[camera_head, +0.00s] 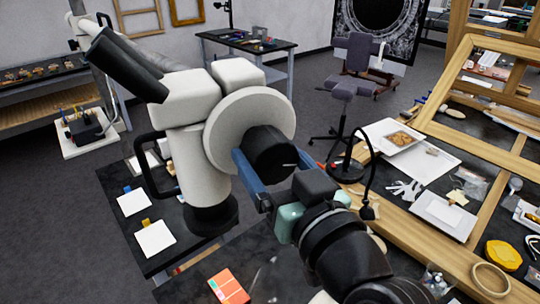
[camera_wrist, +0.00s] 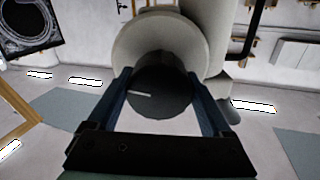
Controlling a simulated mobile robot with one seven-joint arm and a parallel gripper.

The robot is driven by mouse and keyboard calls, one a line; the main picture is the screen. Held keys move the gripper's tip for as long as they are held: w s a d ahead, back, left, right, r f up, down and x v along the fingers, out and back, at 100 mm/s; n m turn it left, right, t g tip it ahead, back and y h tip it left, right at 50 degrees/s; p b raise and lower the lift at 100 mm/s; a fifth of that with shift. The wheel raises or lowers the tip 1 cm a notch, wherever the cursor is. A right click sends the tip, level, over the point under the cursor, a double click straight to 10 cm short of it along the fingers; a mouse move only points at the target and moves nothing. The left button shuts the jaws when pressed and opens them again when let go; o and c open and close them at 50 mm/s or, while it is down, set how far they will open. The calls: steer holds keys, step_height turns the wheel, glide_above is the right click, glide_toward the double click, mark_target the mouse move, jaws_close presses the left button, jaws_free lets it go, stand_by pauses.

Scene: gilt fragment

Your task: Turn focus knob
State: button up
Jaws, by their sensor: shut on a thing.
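The black focus knob (camera_head: 268,153) sits on a round cream disc (camera_head: 226,128) on the side of a white microscope (camera_head: 190,138). In the wrist view the knob (camera_wrist: 160,88) shows a white index line on its left part. My gripper (camera_head: 272,160) has its blue fingers on either side of the knob, shut on it. In the wrist view the two fingers of my gripper (camera_wrist: 160,92) flank the knob left and right. The far side of the knob is hidden by the disc and the knob itself.
A wooden frame (camera_head: 455,262) and a black worktop with papers lie at the right, beside my arm. A black gooseneck lamp (camera_head: 370,180) stands close to my gripper. A dark table (camera_head: 118,182) with white cards is below the microscope. Open floor (camera_head: 60,220) lies at the left.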

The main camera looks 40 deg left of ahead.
steer(key=shift+m+p, duration=1.3)
steer(key=shift+m, duration=1.5)
steer(key=o, duration=1.2)
steer(key=shift+c, duration=0.2)
steer(key=b+v, duration=0.4)
steer(key=v, duration=0.9)
steer(key=shift+r+b, duration=0.15)
steer(key=shift+b, duration=0.25)
